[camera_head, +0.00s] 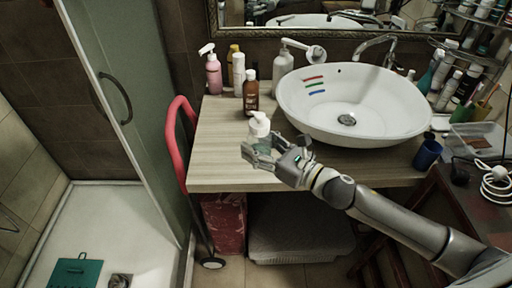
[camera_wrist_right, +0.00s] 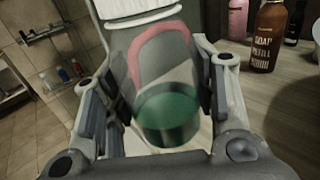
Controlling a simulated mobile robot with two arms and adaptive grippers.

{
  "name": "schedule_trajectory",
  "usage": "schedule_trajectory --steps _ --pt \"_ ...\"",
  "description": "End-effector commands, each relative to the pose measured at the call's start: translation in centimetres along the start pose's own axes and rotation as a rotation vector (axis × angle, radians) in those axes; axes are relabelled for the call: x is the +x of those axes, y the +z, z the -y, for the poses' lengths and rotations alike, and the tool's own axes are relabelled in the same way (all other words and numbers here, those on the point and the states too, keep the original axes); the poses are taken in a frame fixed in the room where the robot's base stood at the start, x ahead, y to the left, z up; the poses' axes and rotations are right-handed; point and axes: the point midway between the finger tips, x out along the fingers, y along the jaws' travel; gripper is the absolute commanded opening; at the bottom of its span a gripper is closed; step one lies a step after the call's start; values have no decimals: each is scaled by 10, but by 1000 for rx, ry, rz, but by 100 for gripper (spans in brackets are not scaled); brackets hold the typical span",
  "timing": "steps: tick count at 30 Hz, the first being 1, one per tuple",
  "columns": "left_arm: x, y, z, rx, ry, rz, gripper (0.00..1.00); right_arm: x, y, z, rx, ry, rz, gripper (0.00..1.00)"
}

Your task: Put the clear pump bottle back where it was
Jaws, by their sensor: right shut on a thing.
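The clear pump bottle (camera_head: 259,126) has a white pump top and stands upright between the fingers of my right gripper (camera_head: 264,152), at the front edge of the wooden counter (camera_head: 224,158). In the right wrist view the clear bottle (camera_wrist_right: 168,112) shows between both fingers, with a white collar at the top and green liquid low in it. The gripper is shut on it. I cannot tell whether its base touches the counter. My left gripper is not in view.
A brown bottle (camera_head: 250,91), a pink pump bottle (camera_head: 213,73) and other bottles stand behind on the counter. A white basin (camera_head: 352,104) is to the right, with a blue cup (camera_head: 427,154) beside it. Bare counter lies left of the gripper.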

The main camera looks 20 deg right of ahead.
Motion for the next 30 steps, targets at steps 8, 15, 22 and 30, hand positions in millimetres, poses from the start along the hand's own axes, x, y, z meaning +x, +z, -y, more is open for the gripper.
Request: schedule_trajectory --steps 8,15,22,30 --pt "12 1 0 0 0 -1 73 -40 18 -36 2 2 -4 26" --pt "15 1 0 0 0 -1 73 -57 30 -51 2 0 -2 26" --pt "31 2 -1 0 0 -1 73 -54 34 -61 1 -6 8 26" --pt "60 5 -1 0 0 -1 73 -46 36 -68 1 -46 9 26"
